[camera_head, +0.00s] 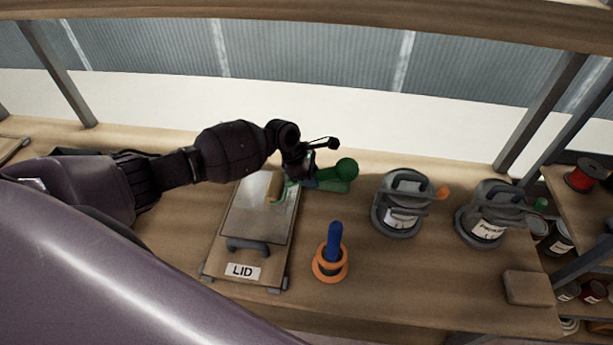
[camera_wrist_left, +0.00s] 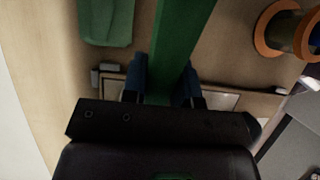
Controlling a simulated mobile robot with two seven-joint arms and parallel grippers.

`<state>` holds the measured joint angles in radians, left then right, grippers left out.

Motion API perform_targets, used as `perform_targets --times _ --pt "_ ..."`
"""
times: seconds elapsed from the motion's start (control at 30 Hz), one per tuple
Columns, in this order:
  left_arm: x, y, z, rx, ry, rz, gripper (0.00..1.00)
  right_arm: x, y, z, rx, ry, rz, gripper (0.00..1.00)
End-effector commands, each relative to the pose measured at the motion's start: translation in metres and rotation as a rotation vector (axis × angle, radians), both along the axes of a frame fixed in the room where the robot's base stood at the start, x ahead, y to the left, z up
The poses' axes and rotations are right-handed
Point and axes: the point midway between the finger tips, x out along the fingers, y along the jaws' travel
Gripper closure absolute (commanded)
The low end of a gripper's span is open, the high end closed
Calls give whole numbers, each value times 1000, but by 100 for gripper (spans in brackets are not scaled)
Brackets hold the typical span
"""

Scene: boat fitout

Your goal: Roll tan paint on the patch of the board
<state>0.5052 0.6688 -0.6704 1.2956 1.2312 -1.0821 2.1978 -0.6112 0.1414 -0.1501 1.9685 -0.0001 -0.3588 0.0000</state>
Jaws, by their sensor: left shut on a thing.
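The board (camera_head: 210,255) lies on the bench, with a pale grey panel (camera_head: 245,222), a dark handle and a "LID" label. A tan roller (camera_head: 275,187) is over the upper part of the panel; I cannot tell whether it touches. My left gripper (camera_head: 304,177) is just right of the panel's upper edge, shut on the green roller handle (camera_head: 332,182). In the left wrist view, the green handle (camera_wrist_left: 180,40) runs between the blue fingertips (camera_wrist_left: 162,85). The board's edge (camera_wrist_left: 240,87) shows behind them, partly hidden. My right gripper is not in view.
An orange ring stand with a blue post (camera_head: 331,255) stands right of the board. Two grey lidded pots (camera_head: 397,215) (camera_head: 484,225) and a tan block (camera_head: 528,288) are farther right. Shelves with cans and a red spool (camera_head: 582,177) stand at the right edge.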

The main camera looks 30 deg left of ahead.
Motion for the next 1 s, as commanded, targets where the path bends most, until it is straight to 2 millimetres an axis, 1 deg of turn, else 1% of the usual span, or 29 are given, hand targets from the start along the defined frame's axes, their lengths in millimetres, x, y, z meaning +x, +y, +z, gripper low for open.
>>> perform_targets --times 0.17,0.27,0.7,1.0 --pt "0 0 -1 0 1 0 100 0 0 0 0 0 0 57" --pt "1 -4 0 -1 1 0 100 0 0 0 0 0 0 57" --pt "13 -44 2 -1 1 -1 100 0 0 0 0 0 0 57" --pt "14 -45 2 0 1 0 100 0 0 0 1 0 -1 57"
